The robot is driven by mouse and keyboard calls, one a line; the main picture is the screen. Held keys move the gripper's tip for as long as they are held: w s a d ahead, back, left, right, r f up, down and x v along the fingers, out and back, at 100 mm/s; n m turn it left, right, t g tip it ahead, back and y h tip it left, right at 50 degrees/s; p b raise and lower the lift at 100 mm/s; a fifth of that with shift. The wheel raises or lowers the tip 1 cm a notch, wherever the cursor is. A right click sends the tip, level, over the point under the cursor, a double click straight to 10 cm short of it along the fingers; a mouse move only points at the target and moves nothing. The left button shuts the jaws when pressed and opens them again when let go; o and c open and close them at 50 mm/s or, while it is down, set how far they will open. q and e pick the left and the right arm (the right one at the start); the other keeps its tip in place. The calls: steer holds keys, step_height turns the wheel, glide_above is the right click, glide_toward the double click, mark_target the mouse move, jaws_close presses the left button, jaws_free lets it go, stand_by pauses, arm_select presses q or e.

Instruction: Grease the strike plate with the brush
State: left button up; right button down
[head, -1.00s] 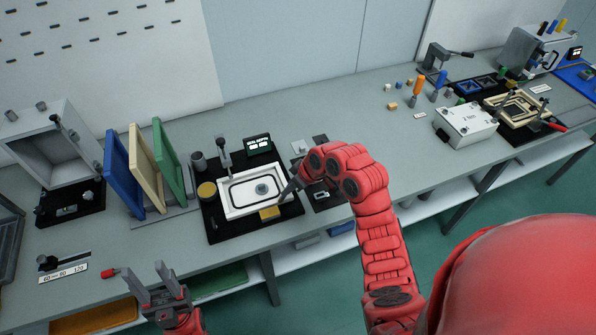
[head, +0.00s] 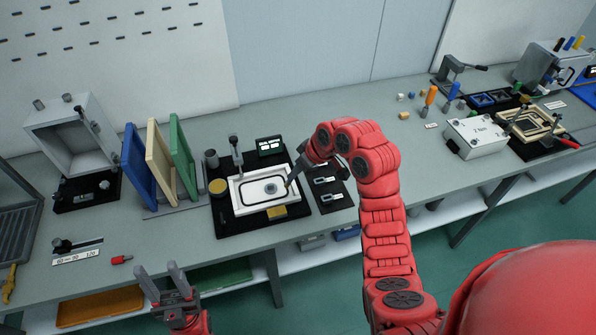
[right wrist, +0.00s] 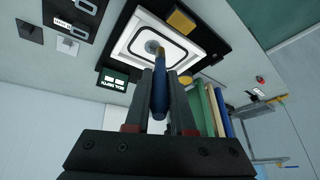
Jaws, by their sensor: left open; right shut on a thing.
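My right gripper (right wrist: 160,125) is shut on a dark blue, slim handle (right wrist: 159,92), seemingly the brush. Its bristles are hard to make out. In the head view the right gripper (head: 298,172) is over the right edge of a white rectangular tray (head: 237,201); contact cannot be told. The tray has a black ring line and a small grey round piece (head: 270,189) inside. A dark board (head: 340,203) with grey latch-like plates lies right of the tray; which part is the strike plate is unclear. My left gripper (head: 167,283) is open and empty at the bench's front edge.
A round yellow-topped pot (head: 218,187) and a yellow block (head: 277,212) sit by the tray. Blue, cream and green panels (head: 183,155) stand upright at left. A small display (head: 270,146) is behind. A white box (head: 475,138) stands at right.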

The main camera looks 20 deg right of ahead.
steer(key=shift+a, duration=0.1)
stand_by(0.6)
steer(key=s, duration=0.1)
steer(key=s+a, duration=0.1)
steer(key=s, duration=0.1)
steer(key=shift+a+f+t+h, duration=0.15)
steer(key=shift+f+t+h, duration=0.25)
steer(key=shift+w+p, duration=0.1)
steer(key=shift+p, duration=0.2)
